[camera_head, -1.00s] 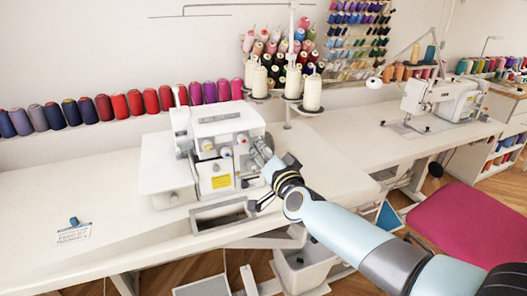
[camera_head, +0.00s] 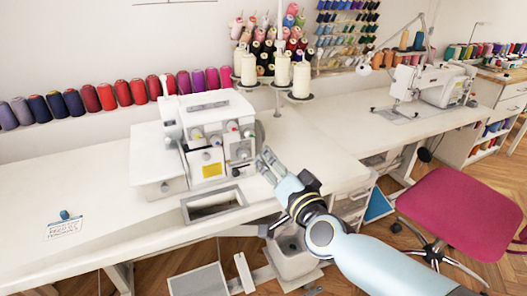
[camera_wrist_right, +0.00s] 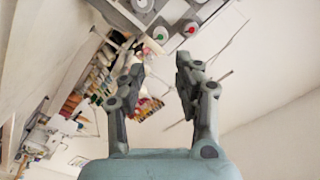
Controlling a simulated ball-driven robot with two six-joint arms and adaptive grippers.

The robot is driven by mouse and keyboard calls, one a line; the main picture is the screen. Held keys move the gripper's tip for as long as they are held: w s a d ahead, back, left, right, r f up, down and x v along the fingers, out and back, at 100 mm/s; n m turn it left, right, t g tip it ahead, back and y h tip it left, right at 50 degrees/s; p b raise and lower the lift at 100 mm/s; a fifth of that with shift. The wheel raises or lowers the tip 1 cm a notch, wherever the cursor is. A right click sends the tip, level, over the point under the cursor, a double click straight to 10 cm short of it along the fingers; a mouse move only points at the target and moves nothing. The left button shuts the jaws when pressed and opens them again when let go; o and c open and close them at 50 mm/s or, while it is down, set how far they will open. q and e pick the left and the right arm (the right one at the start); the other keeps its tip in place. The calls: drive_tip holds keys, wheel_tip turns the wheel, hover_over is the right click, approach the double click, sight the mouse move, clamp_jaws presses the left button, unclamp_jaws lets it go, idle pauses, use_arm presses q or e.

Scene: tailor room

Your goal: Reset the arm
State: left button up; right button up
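My right arm comes in from the lower right in the head view. Its gripper (camera_head: 266,158) is raised just right of the white overlock machine (camera_head: 215,112), over the table as seen from the head. In the right wrist view, the two fingers of this gripper (camera_wrist_right: 160,70) stand well apart with nothing between them. Part of a machine with a green and a red knob (camera_wrist_right: 175,35) shows beyond the fingertips there. I cannot tell whether the gripper touches the machine. My left gripper is in neither view.
The white table (camera_head: 95,205) holds the machine, with a tray opening (camera_head: 213,205) in front and a small blue item (camera_head: 64,215) at left. Cone threads (camera_head: 300,78) stand behind. A pink chair (camera_head: 462,217) and another sewing machine (camera_head: 432,85) are at right.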

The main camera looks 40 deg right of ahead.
drive_tip(key=shift+s+a, duration=0.1)
drive_tip(key=shift+s, duration=0.45)
drive_tip(key=s+a+f+n+g+y+b, duration=0.15)
drive_tip(key=s+f, duration=0.35)
drive_tip(key=f, duration=0.6)
drive_tip(key=s+f+n+g+b, duration=0.2)
drive_tip(key=s+f+n+g, duration=0.15)
drive_tip(key=f, duration=0.75)
drive_tip(key=s+a+f+n+g+y+b, duration=0.1)
drive_tip(key=s+f+g+b, duration=0.1)
drive_tip(key=s+f, duration=0.65)
drive_tip(key=s+f+n+g, duration=0.3)
drive_tip(key=s+f+g, duration=0.2)
drive_tip(key=s+f, duration=0.4)
drive_tip(key=s+f+n+g+b, duration=0.1)
drive_tip(key=s+f+n+g, duration=0.2)
drive_tip(key=s+f, duration=0.7)
drive_tip(key=s+g, duration=0.1)
drive_tip(key=s, duration=0.6)
drive_tip(key=shift+s+d+g+y, duration=0.15)
drive_tip(key=shift+s+g+y, duration=0.05)
drive_tip(key=shift+g+y, duration=0.2)
drive_tip(key=shift+b, duration=0.3)
idle(1.1)
